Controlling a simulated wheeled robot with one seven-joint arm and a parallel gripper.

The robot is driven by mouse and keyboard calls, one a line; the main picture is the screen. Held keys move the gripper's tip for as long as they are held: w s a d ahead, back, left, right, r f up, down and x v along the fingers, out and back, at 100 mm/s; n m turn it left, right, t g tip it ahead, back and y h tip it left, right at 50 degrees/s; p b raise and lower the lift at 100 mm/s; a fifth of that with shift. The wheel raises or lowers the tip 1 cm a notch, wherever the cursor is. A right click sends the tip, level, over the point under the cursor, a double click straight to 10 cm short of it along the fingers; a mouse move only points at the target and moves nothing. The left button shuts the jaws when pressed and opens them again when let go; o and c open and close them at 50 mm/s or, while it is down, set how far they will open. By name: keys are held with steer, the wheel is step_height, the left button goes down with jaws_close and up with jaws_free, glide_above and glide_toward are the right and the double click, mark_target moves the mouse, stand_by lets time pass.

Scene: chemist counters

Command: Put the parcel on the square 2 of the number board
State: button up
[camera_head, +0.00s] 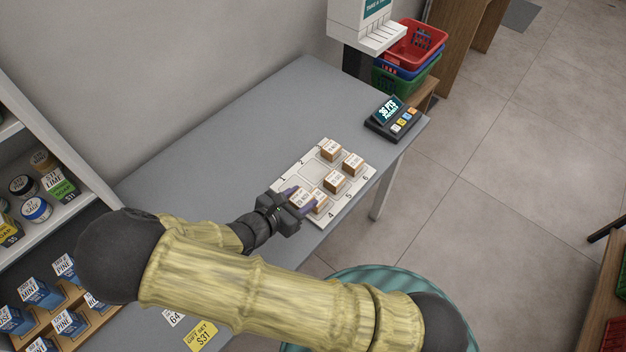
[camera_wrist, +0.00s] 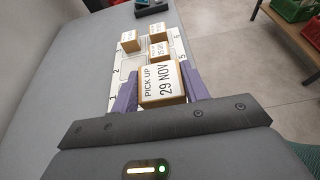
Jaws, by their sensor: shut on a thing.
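My gripper (camera_head: 299,199) is shut on a small brown parcel (camera_wrist: 162,83) with a white "PICK UP 29 NOV" label. The parcel sits between the purple fingers at the near end of the white number board (camera_head: 346,205), by numbers 1 and 4; I cannot tell whether it touches the board. Square 2 (camera_head: 313,172) is bare, in the middle of the left row, and also shows in the wrist view (camera_wrist: 131,66). Other parcels stand on square 3 (camera_head: 330,150), square 6 (camera_head: 353,163) and square 5 (camera_head: 335,181). Another parcel (camera_head: 319,200) shows close beside my gripper near number 4.
The board lies on a grey counter (camera_head: 220,140), with clear room to its left. A card terminal (camera_head: 392,118) stands at the far end, near stacked baskets (camera_head: 410,58). Shelves with jars and boxes (camera_head: 40,292) are at the left.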

steer(key=w+d+f+m+g+h, duration=0.1)
steer(key=w+d+f, duration=0.1)
steer(key=d, duration=0.7)
steer(key=w+d+f+m, duration=0.1)
steer(key=w+d+f, duration=0.2)
steer(key=d, duration=0.7)
steer(key=shift+w+f+g+h, duration=0.35)
steer(key=shift+w+g+h, duration=0.05)
steer(key=shift+w, duration=0.6)
